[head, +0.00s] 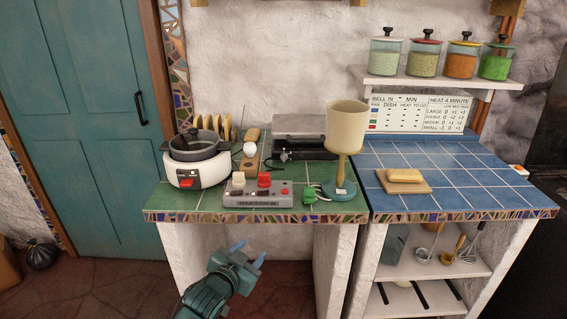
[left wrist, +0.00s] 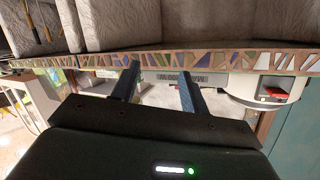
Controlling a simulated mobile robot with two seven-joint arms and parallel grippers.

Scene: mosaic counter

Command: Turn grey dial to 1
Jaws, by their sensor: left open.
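A grey control box (head: 258,195) sits at the front of the green-tiled counter (head: 190,205). On its top are a cream knob (head: 238,178), a red knob (head: 264,178) and small red buttons at the right end. I cannot pick out a separate grey dial on it; the markings are too small to read. My left gripper (head: 249,252) is open and empty, in front of and below the counter's front edge, apart from the box. In the left wrist view its two fingers (left wrist: 159,72) point toward the mosaic edge, with nothing between them. My right gripper is not in view.
A white cooker (head: 185,180) with a pot stands left of the box. A cream-shaded lamp (head: 345,130) and a green plug (head: 309,195) are close on its right. The mosaic-trimmed counter edge (head: 270,216) lies between my gripper and the box. The blue-tiled counter (head: 470,185) is mostly clear.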

